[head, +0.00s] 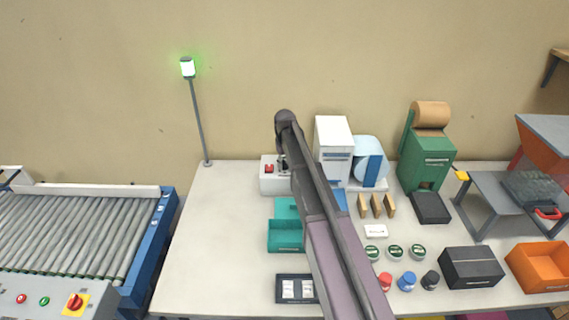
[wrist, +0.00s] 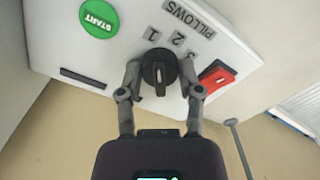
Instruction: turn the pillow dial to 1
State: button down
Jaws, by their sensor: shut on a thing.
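The pillow dial (wrist: 158,68) is a black round knob on the white panel (wrist: 120,60) of a small machine. The numbers 1, 2 and 3 and the word PILLOWS are printed around its upper side in the wrist view. My gripper (wrist: 161,76) is shut on the dial, one finger on each side. The dial's raised bar stands roughly upright in that view, near the line to the 1; I cannot tell which end is the pointer. In the head view the white machine (head: 268,185) stands at the table's back, and my arm hides the dial.
A green START button (wrist: 99,18) and a red switch (wrist: 216,77) flank the dial. A white dispenser (head: 332,140) stands close right of the machine. A teal bin (head: 286,243) is in front. The table's left part is clear, below a green-lit lamp (head: 188,68).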

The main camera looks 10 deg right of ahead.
jog(key=shift+n, duration=1.1)
jog(key=shift+c, duration=1.3)
grip_release()
